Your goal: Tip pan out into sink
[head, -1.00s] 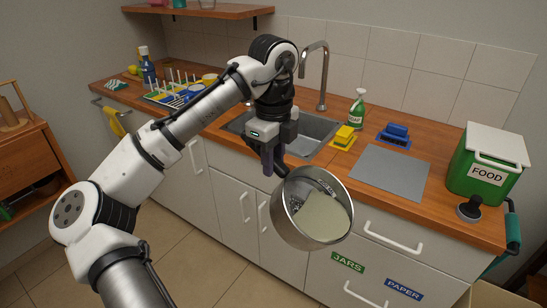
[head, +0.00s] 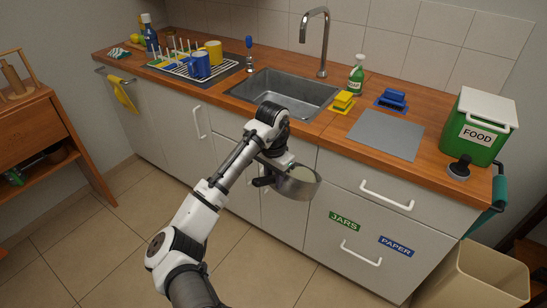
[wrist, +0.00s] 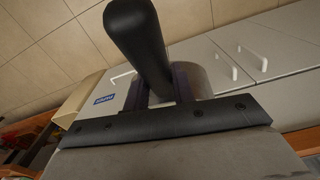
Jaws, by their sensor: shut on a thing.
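The metal pan (head: 303,187) hangs in front of the cabinet doors, outside the counter's front edge. It looks roughly level, and some pale contents show inside its rim. My gripper (head: 268,176) is shut on the pan's black handle, left of the bowl. In the wrist view the handle (wrist: 138,38) passes between my fingers (wrist: 165,82), with part of the metal pan (wrist: 188,68) behind them. The sink (head: 285,92) is set into the counter behind and above the pan. My arm overlaps its front edge, and its visible basin looks empty.
A tall faucet (head: 323,45) stands behind the sink. A dish rack (head: 190,66) with mugs is left of it. A soap bottle (head: 356,74), yellow sponge (head: 343,101) and green food bin (head: 478,128) are right. A beige bin (head: 478,275) stands on the floor.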

